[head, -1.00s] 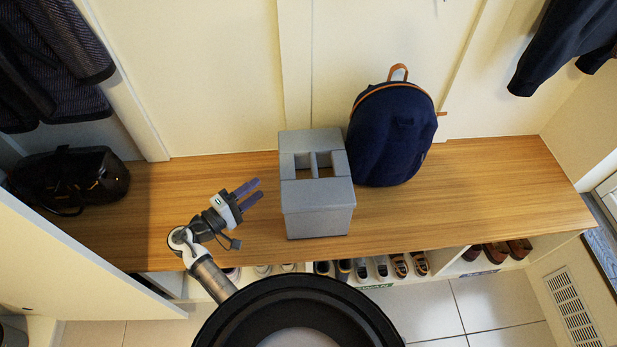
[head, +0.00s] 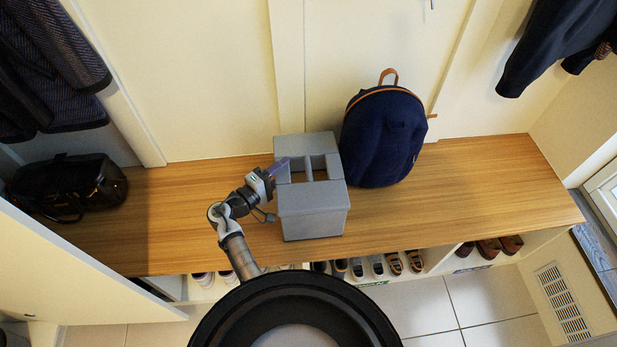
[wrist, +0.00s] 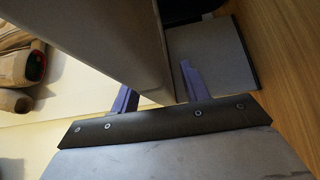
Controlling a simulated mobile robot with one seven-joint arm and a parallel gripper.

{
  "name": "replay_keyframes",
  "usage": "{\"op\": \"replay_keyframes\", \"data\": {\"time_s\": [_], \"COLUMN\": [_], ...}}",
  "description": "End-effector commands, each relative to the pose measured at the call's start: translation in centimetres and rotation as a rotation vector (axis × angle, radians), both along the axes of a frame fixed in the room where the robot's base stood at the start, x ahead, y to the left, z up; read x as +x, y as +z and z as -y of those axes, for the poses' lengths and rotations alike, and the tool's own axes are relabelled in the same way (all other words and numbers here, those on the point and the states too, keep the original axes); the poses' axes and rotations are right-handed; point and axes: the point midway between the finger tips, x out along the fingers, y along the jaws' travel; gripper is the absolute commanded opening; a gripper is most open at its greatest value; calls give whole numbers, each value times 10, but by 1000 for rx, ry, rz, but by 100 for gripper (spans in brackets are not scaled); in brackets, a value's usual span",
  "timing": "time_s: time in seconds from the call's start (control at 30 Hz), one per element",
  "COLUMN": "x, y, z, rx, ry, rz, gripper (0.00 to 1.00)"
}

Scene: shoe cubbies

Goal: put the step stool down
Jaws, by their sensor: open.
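The grey step stool (head: 312,210) stands on the wooden bench, in front of the wall and just left of a backpack. Its top has two openings with a bar between them. My gripper (head: 279,167) is at the stool's upper left edge in the head view, with its purple fingers open. In the wrist view, the fingers of my gripper (wrist: 158,86) lie on either side of a grey panel of the stool (wrist: 105,38). I cannot tell whether either finger touches it. The stool's underside is hidden.
The navy backpack (head: 384,140) stands close to the stool's right side. A black bag (head: 70,187) lies at the bench's left end. Shoes (head: 377,266) fill cubbies below the bench (head: 480,195). The bench is clear to the right of the backpack.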

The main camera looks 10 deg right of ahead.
Motion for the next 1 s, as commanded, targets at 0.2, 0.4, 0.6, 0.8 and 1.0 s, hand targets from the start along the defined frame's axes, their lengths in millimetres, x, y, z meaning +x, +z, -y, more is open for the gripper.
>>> {"op": "replay_keyframes", "data": {"time_s": [0.2, 0.4, 0.6, 0.8, 1.0], "x": [0, 0, 0, 0, 0], "y": [0, 0, 0, 2, 4], "z": [0, -1, -1, -1, -1], "rx": [0, 0, 0, -3, -2], "ry": [0, 0, 0, 0, 0], "rz": [0, 0, 0, 4, 4], "gripper": [32, 6, 0, 0, 0]}}
